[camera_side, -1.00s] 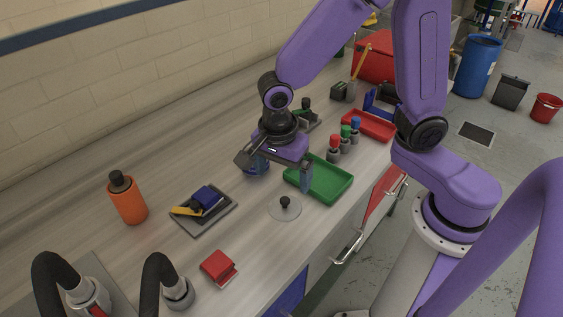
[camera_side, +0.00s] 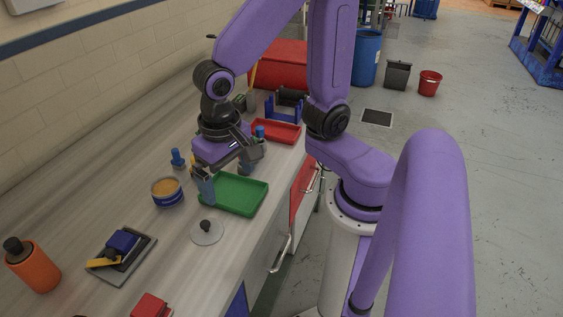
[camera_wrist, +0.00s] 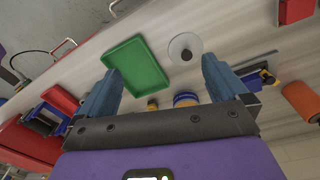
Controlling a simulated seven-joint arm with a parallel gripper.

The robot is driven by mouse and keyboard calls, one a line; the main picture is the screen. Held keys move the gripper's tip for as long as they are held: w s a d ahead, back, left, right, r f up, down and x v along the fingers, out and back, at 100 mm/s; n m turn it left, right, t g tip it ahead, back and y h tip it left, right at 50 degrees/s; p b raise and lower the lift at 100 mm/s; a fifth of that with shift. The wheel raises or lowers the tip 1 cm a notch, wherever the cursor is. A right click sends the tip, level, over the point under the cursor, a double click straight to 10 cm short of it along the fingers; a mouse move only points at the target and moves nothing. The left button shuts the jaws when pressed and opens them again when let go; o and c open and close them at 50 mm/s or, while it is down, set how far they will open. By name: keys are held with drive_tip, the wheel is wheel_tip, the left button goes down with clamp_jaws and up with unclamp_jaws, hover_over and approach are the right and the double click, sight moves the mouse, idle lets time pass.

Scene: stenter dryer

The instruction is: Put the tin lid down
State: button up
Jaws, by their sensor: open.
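The tin lid (camera_side: 214,238), a pale grey disc with a dark knob, lies flat on the bench, knob up, just left of the green tray's near end. The lid also shows in the wrist view (camera_wrist: 178,43), beyond and between my fingers. The open tin (camera_side: 167,197), blue with a pale band and an orange-yellow inside, stands behind the lid. The tin is partly visible in the wrist view (camera_wrist: 186,100). My gripper (camera_side: 225,177) is open and empty above the bench by the green tray, apart from lid and tin; its fingers (camera_wrist: 162,70) are spread wide.
The green tray (camera_side: 241,195) looks empty. A red tray (camera_side: 277,131) lies farther back. Blue-topped pieces (camera_side: 178,160) stand near my gripper. An orange bottle (camera_side: 34,268), a dark plate (camera_side: 135,270) with blue and yellow items, and a red block (camera_side: 150,306) are at the front left.

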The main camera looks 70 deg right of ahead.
drive_tip(key=s+d+r+n+y, duration=0.1)
drive_tip(key=s+d+n, duration=0.4)
drive_tip(key=s+n, duration=0.4)
drive_tip(key=shift+d+r+n, duration=0.2)
drive_tip(key=shift+r+n, duration=0.05)
drive_tip(key=shift+n, duration=3.25)
